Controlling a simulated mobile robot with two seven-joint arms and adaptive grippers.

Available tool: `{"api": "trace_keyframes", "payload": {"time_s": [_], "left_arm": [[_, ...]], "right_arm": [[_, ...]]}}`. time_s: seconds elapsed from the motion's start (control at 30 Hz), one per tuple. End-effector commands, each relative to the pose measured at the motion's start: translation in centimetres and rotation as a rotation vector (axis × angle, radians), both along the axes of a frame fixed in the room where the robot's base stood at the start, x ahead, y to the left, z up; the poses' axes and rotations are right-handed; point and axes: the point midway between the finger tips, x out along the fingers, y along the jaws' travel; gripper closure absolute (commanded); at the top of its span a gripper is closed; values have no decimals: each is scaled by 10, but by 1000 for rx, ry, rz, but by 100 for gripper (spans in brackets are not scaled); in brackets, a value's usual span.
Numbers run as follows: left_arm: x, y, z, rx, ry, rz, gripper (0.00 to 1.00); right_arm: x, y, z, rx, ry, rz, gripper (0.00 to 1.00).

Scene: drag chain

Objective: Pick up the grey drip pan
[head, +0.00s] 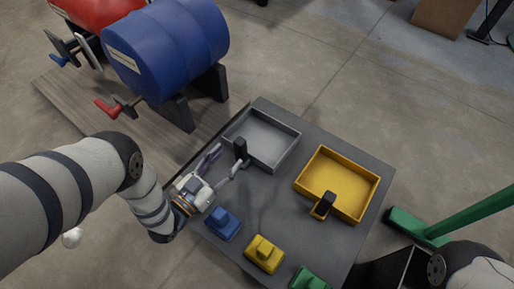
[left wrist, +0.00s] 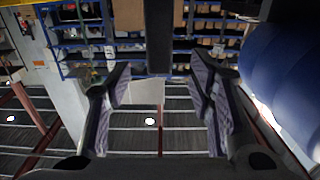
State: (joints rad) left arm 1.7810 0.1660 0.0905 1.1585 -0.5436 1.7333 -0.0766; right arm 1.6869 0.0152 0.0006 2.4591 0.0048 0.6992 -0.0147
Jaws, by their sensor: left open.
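The grey drip pan (head: 265,138) lies on the dark table, near its far left corner, with its black upright handle (head: 240,150) at the front left side. My left gripper (head: 226,160) is open and empty, just in front of the handle, its fingers pointing toward it. I cannot tell whether the handle is between the fingertips. In the left wrist view the two spread fingers (left wrist: 160,85) show with a dark upright bar beyond and between them, probably the handle. My right gripper is out of view; only part of that arm shows at lower right.
A yellow pan (head: 345,178) with a black handle sits to the right on the table (head: 300,215). Blue (head: 223,222), yellow (head: 264,254) and green (head: 308,280) blocks line the near edge. A blue drum (head: 170,50) with a red tap stands behind left, beside a red drum (head: 100,12).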

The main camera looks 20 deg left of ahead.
Motion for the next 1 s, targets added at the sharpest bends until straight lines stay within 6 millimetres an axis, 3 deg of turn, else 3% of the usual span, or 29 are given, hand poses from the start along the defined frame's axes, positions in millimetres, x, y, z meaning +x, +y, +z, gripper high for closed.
{"api": "trace_keyframes", "payload": {"time_s": [0.03, 0.5, 0.73, 0.93, 1.0], "left_arm": [[-1, 0, -20, 0, 4, 0, 52], [68, -25, -13, 0, 0, -1, 52], [71, -26, -11, -1, 0, 0, 52], [71, -26, -11, -1, 0, 0, 95], [71, -26, -12, -1, 0, 0, 100]], "right_arm": [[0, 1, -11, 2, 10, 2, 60], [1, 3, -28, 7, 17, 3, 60], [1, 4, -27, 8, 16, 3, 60], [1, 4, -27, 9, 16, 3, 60], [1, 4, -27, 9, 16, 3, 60]]}}
